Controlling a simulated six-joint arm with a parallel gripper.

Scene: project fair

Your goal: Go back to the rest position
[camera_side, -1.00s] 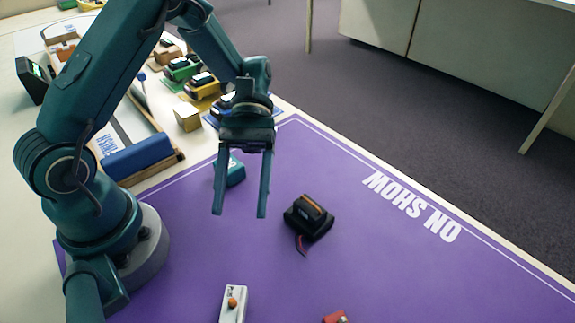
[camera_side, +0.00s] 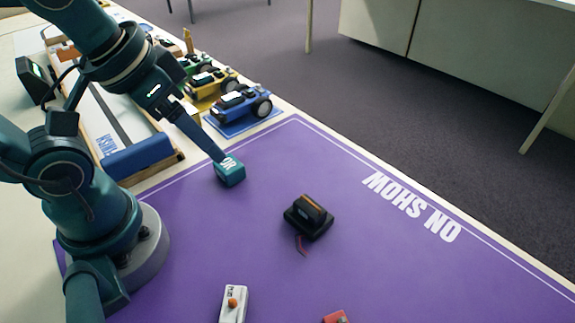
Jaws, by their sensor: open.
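My gripper (camera_side: 217,153) is open and seen nearly edge-on, so one finger hides the other. It slants down to the right, and its tip overlaps the upper edge of a small teal block (camera_side: 231,173) with white lettering. I cannot tell whether the tip touches the block or is only in front of it. The block stands on the purple mat (camera_side: 400,270). I see nothing held in the gripper.
A black device (camera_side: 308,217) with an orange top and a red lead lies mid-mat. A white controller (camera_side: 233,304) and a red object (camera_side: 337,317) lie at the front. Toy cars, including a blue one (camera_side: 240,103), and a ramp board (camera_side: 140,150) stand behind. The mat's right side is clear.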

